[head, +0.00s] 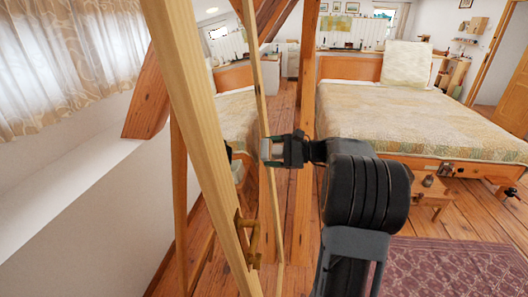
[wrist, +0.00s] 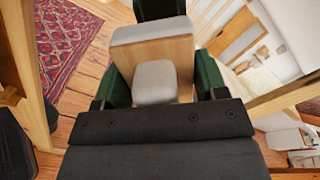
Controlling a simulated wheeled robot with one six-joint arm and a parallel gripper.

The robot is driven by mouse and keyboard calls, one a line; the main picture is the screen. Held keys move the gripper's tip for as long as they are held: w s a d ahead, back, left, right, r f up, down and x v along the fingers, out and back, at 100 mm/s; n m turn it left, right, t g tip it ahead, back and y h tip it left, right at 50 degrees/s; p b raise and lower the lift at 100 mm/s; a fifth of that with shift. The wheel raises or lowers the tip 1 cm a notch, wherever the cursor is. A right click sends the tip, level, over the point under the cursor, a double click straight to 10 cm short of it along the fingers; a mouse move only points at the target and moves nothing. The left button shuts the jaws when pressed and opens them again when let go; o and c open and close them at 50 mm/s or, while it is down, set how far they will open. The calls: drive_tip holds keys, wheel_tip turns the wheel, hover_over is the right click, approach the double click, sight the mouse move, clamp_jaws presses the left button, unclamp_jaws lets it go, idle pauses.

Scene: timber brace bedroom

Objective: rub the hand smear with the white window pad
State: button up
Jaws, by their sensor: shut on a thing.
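The window pad shows in the wrist view as a wood-coloured block (wrist: 182,58) with pale grey-white faces (wrist: 154,82). It sits between the dark green fingers of my gripper (wrist: 165,85), which is shut on it. In the head view my gripper (head: 268,151) is beside the thin upright of an open wooden window frame (head: 206,130), and a small pale part of the pad shows at its tip. I cannot tell whether the pad touches the glass. No hand smear can be made out in either view.
A brass handle (head: 247,238) is on the near window upright. A sloped timber post (head: 152,95) and curtains (head: 60,55) are at left. A bed (head: 420,110), a low wooden table (head: 432,190) and a patterned rug (head: 455,268) are at right. Plank floor lies between.

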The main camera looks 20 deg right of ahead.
drive_tip(key=shift+s+d, duration=0.15)
drive_tip(key=shift+d, duration=0.05)
idle(0.3)
drive_tip(key=shift+p+v, duration=0.35)
drive_tip(key=shift+v, duration=1.05)
